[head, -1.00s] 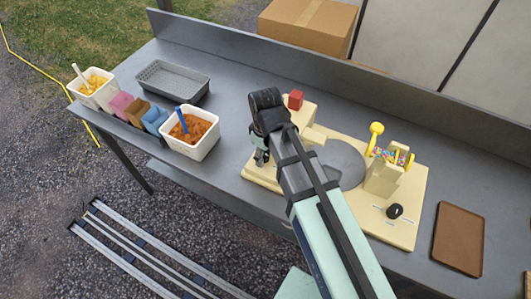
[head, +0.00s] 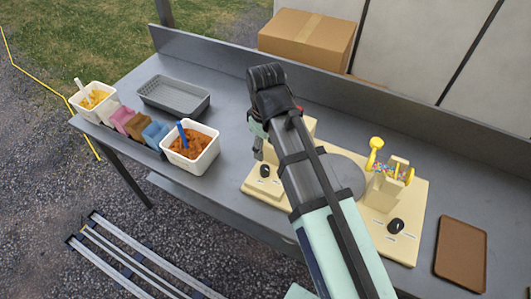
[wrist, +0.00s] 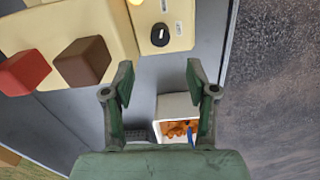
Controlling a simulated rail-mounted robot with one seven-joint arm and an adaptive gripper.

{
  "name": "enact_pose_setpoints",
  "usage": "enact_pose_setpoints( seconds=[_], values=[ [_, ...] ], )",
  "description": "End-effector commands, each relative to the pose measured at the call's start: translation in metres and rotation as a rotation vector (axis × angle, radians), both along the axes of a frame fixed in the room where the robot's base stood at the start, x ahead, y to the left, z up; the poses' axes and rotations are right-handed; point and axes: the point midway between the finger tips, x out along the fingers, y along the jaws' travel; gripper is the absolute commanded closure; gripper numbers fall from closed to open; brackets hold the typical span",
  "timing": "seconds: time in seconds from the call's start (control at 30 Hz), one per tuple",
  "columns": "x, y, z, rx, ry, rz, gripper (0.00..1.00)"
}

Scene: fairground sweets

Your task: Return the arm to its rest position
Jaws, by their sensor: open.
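My arm reaches from the bottom of the head view over the cream machine (head: 408,222) on the grey table. My gripper (wrist: 160,82) is open, with nothing between its two green fingers. In the head view the gripper (head: 257,150) is partly hidden by my own wrist, above the left end of the machine. The wrist view shows the machine's cream body (wrist: 110,18) with a black knob (wrist: 160,35), a red block (wrist: 24,72) and a brown block (wrist: 82,62). The gripper appears apart from all of them.
A white tub of orange pieces (head: 207,158) stands left of the gripper. Further left are a grey basket (head: 174,85), several coloured packets (head: 131,121) and a white tub of yellow pieces (head: 78,102). A brown tray (head: 461,254) lies right. A cardboard box (head: 306,38) stands behind the table's backboard.

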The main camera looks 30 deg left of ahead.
Motion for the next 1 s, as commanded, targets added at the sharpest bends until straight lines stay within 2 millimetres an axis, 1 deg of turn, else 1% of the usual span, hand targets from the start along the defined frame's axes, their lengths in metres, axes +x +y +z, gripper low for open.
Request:
enact_pose_setpoints(
  seconds=[0.17,0.57,0.67,0.77,1.0],
  values=[
    [0.000,0.000,0.007,0.000,0.000,0.000,0.43],
    [0.000,0.000,0.006,0.000,0.000,0.000,0.43],
    [0.000,0.000,0.000,-0.001,0.001,0.000,0.43],
    [-0.001,-0.001,-0.009,-0.001,0.001,0.000,0.43],
    [-0.001,-0.001,-0.045,-0.002,0.002,0.000,0.43]
  ],
)
